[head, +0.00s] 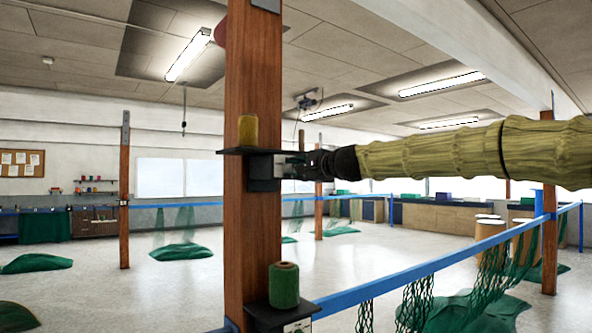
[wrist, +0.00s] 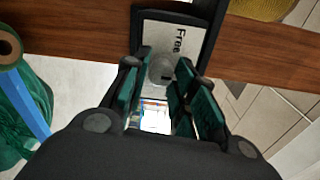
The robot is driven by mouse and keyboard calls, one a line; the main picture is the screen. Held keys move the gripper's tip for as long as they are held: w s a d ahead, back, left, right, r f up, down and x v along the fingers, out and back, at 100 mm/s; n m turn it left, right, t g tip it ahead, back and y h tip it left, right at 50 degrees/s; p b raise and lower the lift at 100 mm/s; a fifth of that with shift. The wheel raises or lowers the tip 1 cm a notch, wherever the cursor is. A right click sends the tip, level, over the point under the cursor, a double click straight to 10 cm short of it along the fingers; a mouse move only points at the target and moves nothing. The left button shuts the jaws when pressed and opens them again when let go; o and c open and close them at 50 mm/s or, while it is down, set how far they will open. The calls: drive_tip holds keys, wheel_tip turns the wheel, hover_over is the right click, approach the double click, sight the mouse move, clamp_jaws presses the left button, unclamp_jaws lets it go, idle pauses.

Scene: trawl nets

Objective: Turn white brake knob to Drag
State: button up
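The white brake knob (wrist: 160,70) looks pale grey and round in the wrist view, in front of a light plate (wrist: 188,37) with a dark frame. The word "Free" is printed on the plate; no Drag label is legible. My gripper (wrist: 161,76) has its two green-padded fingers on either side of the knob, with a gap about as wide as the knob between them. I cannot tell whether the pads touch it. In the head view my gripper (head: 290,166) reaches from the right to a black box (head: 262,172) on the wooden post; the knob is hidden there.
The wooden post (head: 252,225) stands close in front. A yellow twine spool (head: 248,132) sits on a shelf above the box, and a green spool (head: 284,285) on a lower shelf. A blue rail (head: 400,279) with green netting runs to the right. Open floor lies behind.

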drive_tip(key=shift+o, duration=1.3)
drive_tip(key=v, duration=1.2)
drive_tip(key=shift+d+f, duration=0.1)
drive_tip(key=shift+d, duration=0.05)
